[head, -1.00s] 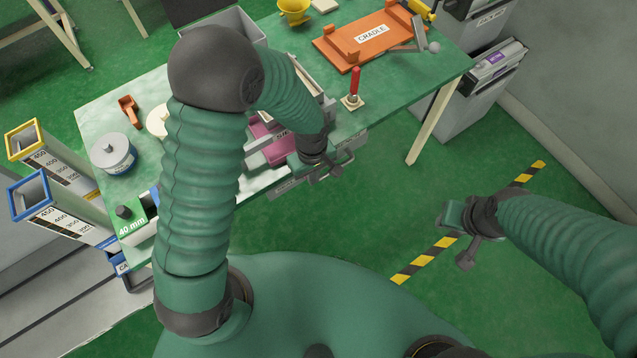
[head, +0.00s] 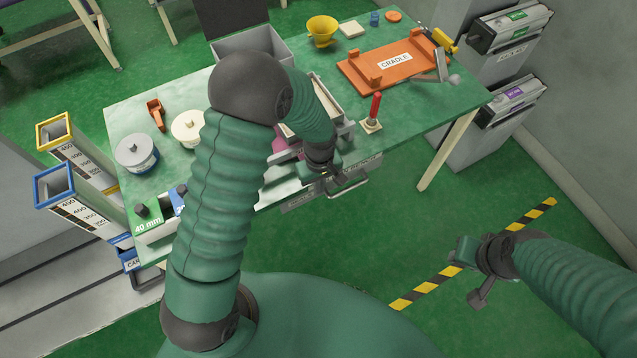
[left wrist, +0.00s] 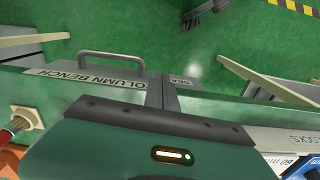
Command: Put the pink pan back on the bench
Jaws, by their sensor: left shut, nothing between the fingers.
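The pink pan (head: 280,144) shows in the head view only as a small pink patch near the bench's front edge. My left arm hides most of it, so I cannot tell what it rests on. The green-topped bench (head: 430,110) runs diagonally across the head view. My left gripper (head: 328,178) is shut and empty at the bench's front edge, close to the grey handle there. In the left wrist view its fingers (left wrist: 162,92) are together over the "COLUMN BENCH" label. My right gripper (head: 474,268) hangs over the floor, away from the bench; its jaw opening is unclear.
An orange cradle (head: 390,62), a red-handled tool (head: 373,112) and a yellow funnel (head: 322,30) stand on the bench. Lidded pots (head: 137,153) and a green 40 mm block (head: 147,216) are at left. Tall blue and yellow-rimmed columns (head: 55,185) stand beside the bench.

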